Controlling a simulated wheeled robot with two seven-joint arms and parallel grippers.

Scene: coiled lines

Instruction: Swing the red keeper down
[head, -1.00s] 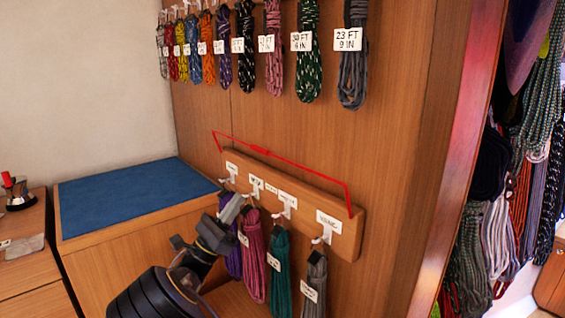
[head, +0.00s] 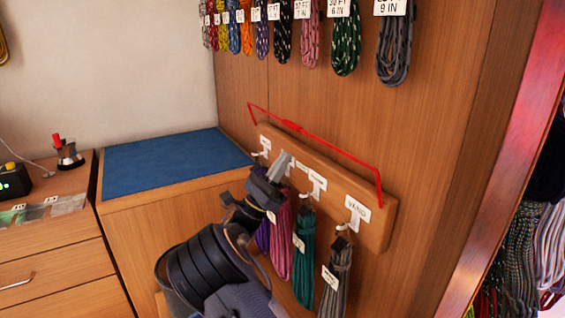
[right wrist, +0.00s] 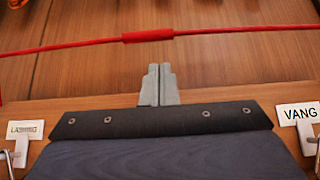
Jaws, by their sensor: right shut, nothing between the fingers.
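The red keeper (head: 316,139) is a thin red bar with a thicker sleeve in its middle. It stands raised above the wooden hook board (head: 378,222), its bent ends reaching down to the board's two ends. In the right wrist view the keeper (right wrist: 148,36) runs across the top, sleeve near the centre. My right gripper (head: 283,163) is in front of the board, below the keeper; its fingers (right wrist: 158,84) are shut and empty, pointing toward the sleeve with a gap in the picture. The gripper hides part of the board and some labels. My left gripper is not in view.
Purple, pink, teal (head: 303,262) and grey (head: 337,280) coiled lines hang from the board's white hooks. More coils hang in a row above. A blue-topped cabinet (head: 175,160) stands left, and a red-edged wood panel (head: 500,150) stands right.

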